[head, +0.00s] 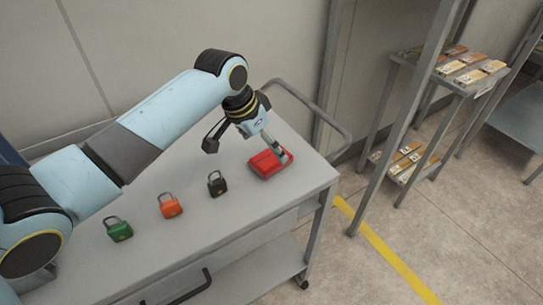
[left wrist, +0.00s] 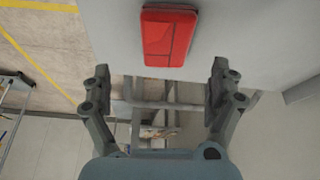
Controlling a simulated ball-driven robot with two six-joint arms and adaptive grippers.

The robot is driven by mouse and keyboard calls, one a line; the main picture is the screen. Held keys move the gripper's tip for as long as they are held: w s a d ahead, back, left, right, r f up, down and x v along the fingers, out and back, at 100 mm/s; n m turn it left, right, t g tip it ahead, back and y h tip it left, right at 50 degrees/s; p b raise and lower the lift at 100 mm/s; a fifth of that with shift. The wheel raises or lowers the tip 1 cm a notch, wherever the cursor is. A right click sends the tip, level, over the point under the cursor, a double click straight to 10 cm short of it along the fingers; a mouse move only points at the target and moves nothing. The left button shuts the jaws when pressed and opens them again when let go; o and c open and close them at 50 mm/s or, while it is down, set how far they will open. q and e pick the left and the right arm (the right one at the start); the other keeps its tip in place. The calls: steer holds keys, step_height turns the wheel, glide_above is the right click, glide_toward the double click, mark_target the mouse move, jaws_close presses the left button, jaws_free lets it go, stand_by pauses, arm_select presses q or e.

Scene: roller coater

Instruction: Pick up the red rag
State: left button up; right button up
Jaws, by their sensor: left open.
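The red rag (head: 265,165) is a flat, folded red block near the far right end of the grey cart top. In the left wrist view the red rag (left wrist: 169,38) lies at the top, ahead of the fingers and centred between them. My left gripper (head: 281,152) comes over the cart from the left, pointing down, with a fingertip seen against the rag's right side. In the left wrist view my left gripper (left wrist: 168,85) has its two fingers wide apart with nothing between them. I cannot tell whether a finger touches the rag. My right gripper is not in view.
Black (head: 217,185), orange (head: 170,207) and green (head: 119,230) padlocks stand in a row on the cart (head: 235,220), left of the rag. A cart handle rail (head: 318,112) rises behind the rag. A metal rack (head: 425,95) with small blocks stands at right.

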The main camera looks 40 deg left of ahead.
mark_target(271, 157)
arm_select(q)
steer(key=shift+w+f, duration=0.2)
steer(key=shift+f, duration=0.25)
steer(key=x, duration=0.5)
steer(key=shift+a+f, duration=0.1)
steer(key=shift+a, duration=0.25)
steer(key=shift+f, duration=0.25)
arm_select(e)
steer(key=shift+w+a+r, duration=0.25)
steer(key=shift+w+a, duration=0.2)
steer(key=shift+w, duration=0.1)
arm_select(q)
steer(key=shift+f+p, duration=0.2)
steer(key=shift+p, duration=0.1)
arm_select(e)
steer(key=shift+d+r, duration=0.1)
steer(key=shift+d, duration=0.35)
arm_select(q)
steer(key=c, duration=1.3)
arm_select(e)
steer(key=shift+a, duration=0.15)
arm_select(q)
steer(key=shift+o, duration=0.2)
steer(key=shift+r, duration=0.15)
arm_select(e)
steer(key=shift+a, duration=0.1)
